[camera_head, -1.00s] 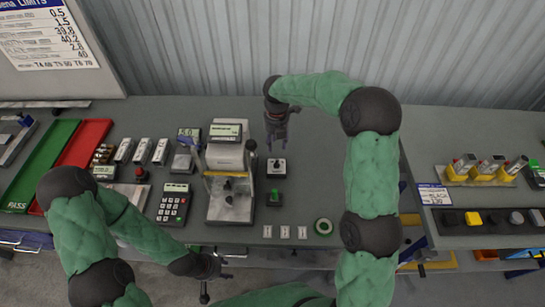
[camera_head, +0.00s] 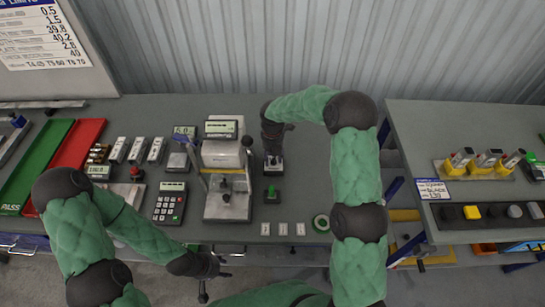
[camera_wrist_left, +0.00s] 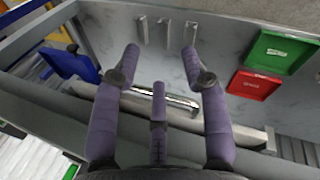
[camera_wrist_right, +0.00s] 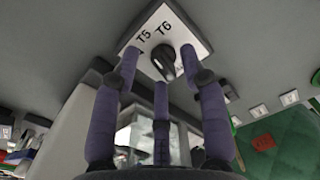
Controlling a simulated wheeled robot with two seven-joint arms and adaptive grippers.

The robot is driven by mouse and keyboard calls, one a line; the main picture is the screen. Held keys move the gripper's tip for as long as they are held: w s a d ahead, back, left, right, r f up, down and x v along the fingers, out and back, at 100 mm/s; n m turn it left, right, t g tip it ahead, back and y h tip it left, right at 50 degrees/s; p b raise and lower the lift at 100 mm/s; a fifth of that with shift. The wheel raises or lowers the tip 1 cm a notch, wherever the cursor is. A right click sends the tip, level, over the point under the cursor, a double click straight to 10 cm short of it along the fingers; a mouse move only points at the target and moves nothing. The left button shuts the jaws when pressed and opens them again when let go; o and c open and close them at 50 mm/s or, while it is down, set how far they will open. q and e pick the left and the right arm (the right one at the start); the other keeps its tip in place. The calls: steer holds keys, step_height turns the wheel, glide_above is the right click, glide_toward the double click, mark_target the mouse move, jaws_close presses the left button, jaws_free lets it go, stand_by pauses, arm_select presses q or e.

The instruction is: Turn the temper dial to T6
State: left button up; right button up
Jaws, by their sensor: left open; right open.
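The temper dial is a black knob (camera_wrist_right: 164,60) on a white plate marked T5 and T6 in the right wrist view. In the head view its plate (camera_head: 273,167) is mostly covered by my right gripper (camera_head: 272,148). My right gripper (camera_wrist_right: 160,52) is open, with its purple fingers pointing at the plate and the knob between the fingertips. I cannot tell whether they touch it, or which mark the knob points to. My left gripper (camera_head: 214,268) is open and empty near the table's front edge, and it shows in the left wrist view (camera_wrist_left: 161,52).
A grey tester (camera_head: 227,170) with a display stands just left of the dial. A green button box (camera_head: 272,193) sits in front of the dial. A calculator-like keypad (camera_head: 170,203), a green tray (camera_head: 38,165) and a red tray (camera_head: 75,160) are further left. A green tape ring (camera_head: 321,222) lies at right.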

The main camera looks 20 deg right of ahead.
jaws_close()
steer(key=shift+m, duration=0.3)
steer(key=shift+w+m, duration=0.1)
steer(key=shift+m, duration=2.6)
jaws_free()
